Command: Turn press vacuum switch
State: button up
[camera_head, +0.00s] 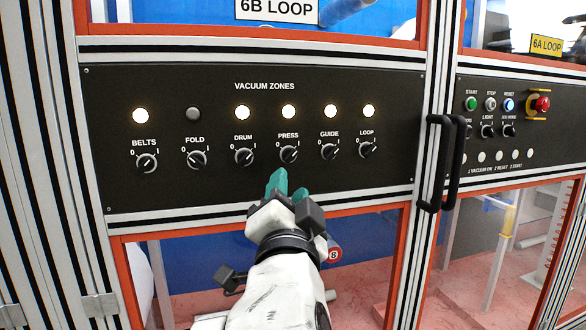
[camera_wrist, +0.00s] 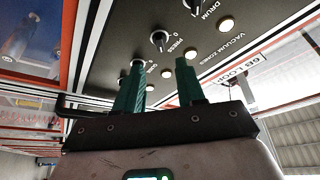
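The PRESS knob (camera_head: 289,154) is a black round switch on the black VACUUM ZONES panel (camera_head: 225,190). Its mark appears to point up and right, toward I. The lamp (camera_head: 288,112) above it glows. In the wrist view, the PRESS knob (camera_wrist: 159,40) stands beyond the fingertips, roughly between them in picture width. My gripper (camera_head: 282,178) has green fingers and sits just below and slightly left of the knob in the head view. In the wrist view my gripper (camera_wrist: 160,66) is open and empty, its fingers apart. Contact with the knob is not visible.
The DRUM knob (camera_head: 244,157) and GUIDE knob (camera_head: 329,151) flank PRESS closely. The FOLD lamp (camera_head: 194,114) is dark; the other zone lamps glow. A black door handle (camera_head: 434,165) sticks out at right, near a red emergency button (camera_head: 543,104).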

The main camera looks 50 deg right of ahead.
aim_at(290, 158)
jog(key=p+x, duration=0.1)
jog(key=x, duration=0.7)
jog(key=shift+w+d, duration=0.15)
jog(key=shift+d, duration=0.1)
grip_shut()
